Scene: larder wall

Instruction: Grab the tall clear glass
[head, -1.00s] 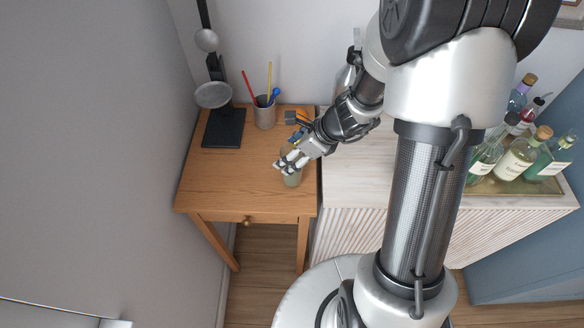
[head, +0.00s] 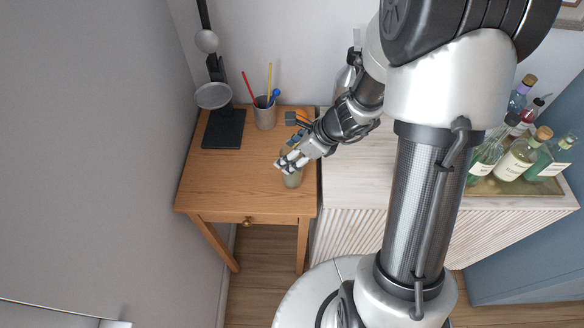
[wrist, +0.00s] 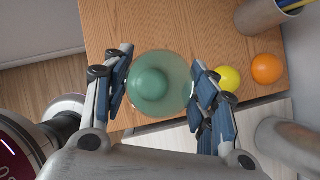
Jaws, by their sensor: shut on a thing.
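A clear, slightly greenish glass (head: 292,179) stands near the front right of the small wooden desk. My gripper (head: 290,162) reaches in from the right and is at the glass's upper part. In the wrist view the fingers of my gripper (wrist: 160,88) sit on either side of the glass, shut on it. The fingers hide part of the glass in the head view.
A yellow ball (wrist: 231,77) and an orange ball (wrist: 267,68) lie close by the right finger. A pencil cup (head: 265,117) and a black stand (head: 224,128) are at the desk's back. Bottles (head: 520,155) stand on a tray at right. The desk's front left is clear.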

